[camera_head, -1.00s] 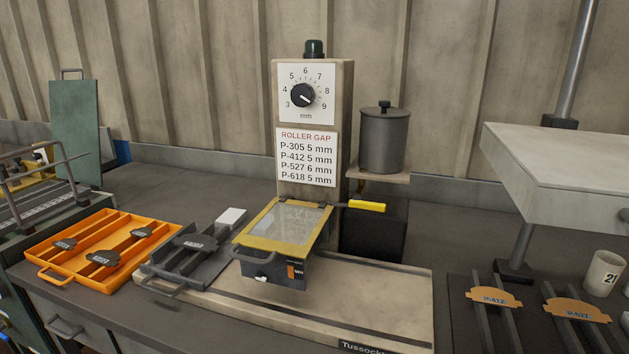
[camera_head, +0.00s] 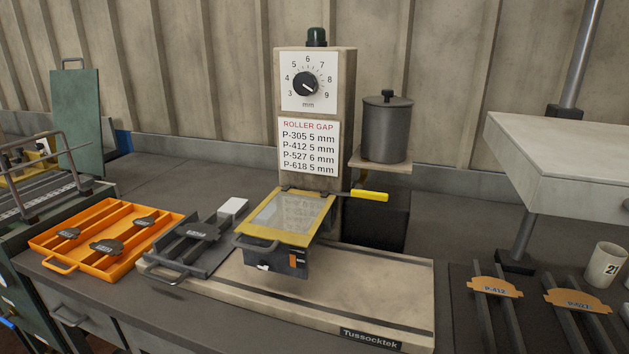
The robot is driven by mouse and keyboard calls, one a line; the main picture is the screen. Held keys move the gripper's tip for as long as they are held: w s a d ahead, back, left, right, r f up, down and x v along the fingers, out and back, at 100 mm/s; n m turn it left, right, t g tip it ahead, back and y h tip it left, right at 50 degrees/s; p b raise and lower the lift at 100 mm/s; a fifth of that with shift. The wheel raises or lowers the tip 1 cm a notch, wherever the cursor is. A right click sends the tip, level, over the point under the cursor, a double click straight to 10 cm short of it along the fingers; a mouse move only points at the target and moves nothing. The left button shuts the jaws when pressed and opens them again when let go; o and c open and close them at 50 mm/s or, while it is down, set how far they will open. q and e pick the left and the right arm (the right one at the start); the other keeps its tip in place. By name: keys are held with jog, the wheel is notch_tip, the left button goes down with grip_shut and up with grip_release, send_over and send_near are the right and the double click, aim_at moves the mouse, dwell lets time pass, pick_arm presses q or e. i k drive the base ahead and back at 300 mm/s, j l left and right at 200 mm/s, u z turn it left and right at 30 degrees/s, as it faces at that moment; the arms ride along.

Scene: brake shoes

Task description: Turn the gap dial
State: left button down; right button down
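The gap dial (camera_head: 305,84) is a round black knob on a white scale plate (camera_head: 291,101) marked 3 to 9 in mm. The plate is on the upper front of a beige column (camera_head: 347,110). A pale mark shows on the knob, but it is too small to tell which number it points at. Below it, a roller gap sign (camera_head: 309,146) lists P-305 5 mm, P-412 5 mm, P-527 6 mm and P-618 5 mm. Neither of my grippers is in view, and nothing touches the dial.
A yellow-framed unit (camera_head: 258,243) with a yellow-handled lever (camera_head: 371,196) stands below the sign. A lidded grey pot (camera_head: 387,130) is right of the column. An orange tray (camera_head: 62,265) and a dark tray (camera_head: 167,279) hold shoes at left. A pale box (camera_head: 560,190) overhangs at right.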

aim_at(305, 84)
jog(key=i+u, duration=0.25)
jog(key=u, duration=0.2)
jog(key=i+u, duration=0.2)
jog(key=u, duration=0.25)
